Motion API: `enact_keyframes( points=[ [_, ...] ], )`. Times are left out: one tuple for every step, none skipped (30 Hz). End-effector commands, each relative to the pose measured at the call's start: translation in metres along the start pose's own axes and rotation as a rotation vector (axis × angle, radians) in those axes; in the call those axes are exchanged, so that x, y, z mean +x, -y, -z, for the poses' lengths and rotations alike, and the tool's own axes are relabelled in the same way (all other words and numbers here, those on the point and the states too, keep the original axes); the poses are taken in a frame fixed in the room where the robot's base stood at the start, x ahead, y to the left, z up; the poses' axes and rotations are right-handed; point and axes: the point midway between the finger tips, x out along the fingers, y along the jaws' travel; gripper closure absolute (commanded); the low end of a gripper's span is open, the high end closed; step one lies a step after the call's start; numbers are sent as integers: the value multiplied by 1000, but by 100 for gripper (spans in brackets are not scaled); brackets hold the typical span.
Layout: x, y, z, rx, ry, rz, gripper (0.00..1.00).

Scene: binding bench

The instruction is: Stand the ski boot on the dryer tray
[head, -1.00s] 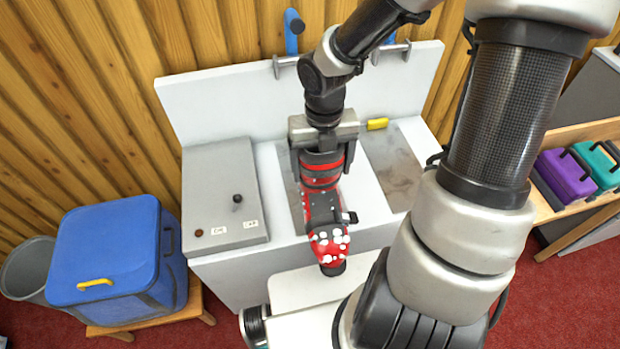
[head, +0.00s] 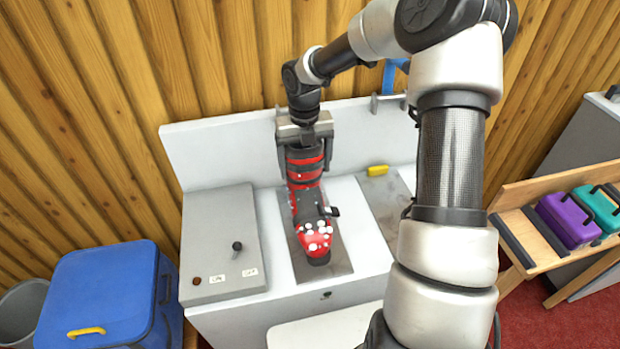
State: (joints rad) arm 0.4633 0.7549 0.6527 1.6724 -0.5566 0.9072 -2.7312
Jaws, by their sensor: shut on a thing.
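The ski boot (head: 306,201) is red and black with white spots on its toe. It is upright over the bench, with its toe toward me. My gripper (head: 305,153) is shut on the top of the boot's cuff, one finger on each side. Two grey metal plates are set in the white bench top. The boot is over the left plate (head: 335,262); the right plate (head: 385,208) holds no boot. Which plate is the dryer tray is not marked. I cannot tell whether the sole touches the plate.
A grey control box (head: 222,240) with a black lever is left of the boot. A yellow block (head: 377,170) lies near the right plate. A blue bin (head: 105,300) stands at the lower left. Purple (head: 567,218) and teal (head: 597,208) cases sit on a wooden rack at right.

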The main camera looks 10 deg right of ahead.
Motion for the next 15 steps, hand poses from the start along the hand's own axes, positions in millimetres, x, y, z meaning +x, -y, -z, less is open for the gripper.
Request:
enact_keyframes(
  points=[
    [-2,-1,-7,-1,3,-1,82],
    [-2,-1,-10,-1,3,0,82],
    [-2,0,-14,-1,3,0,82],
    [-2,0,-16,-1,3,0,82],
    [-2,0,-19,-1,4,0,82],
    [-2,0,-22,-1,3,0,82],
    [-2,0,-24,-1,3,0,82],
    [-2,0,-26,0,3,0,82],
    [-2,0,-28,-1,2,0,82],
    [-2,0,-30,0,2,0,82],
    [-2,0,-32,0,3,0,82],
    [3,0,-30,0,1,1,82],
    [6,0,-30,-1,1,1,82],
    [8,0,-30,-1,1,1,82],
    [11,0,-30,-1,1,0,82]
  ],
)
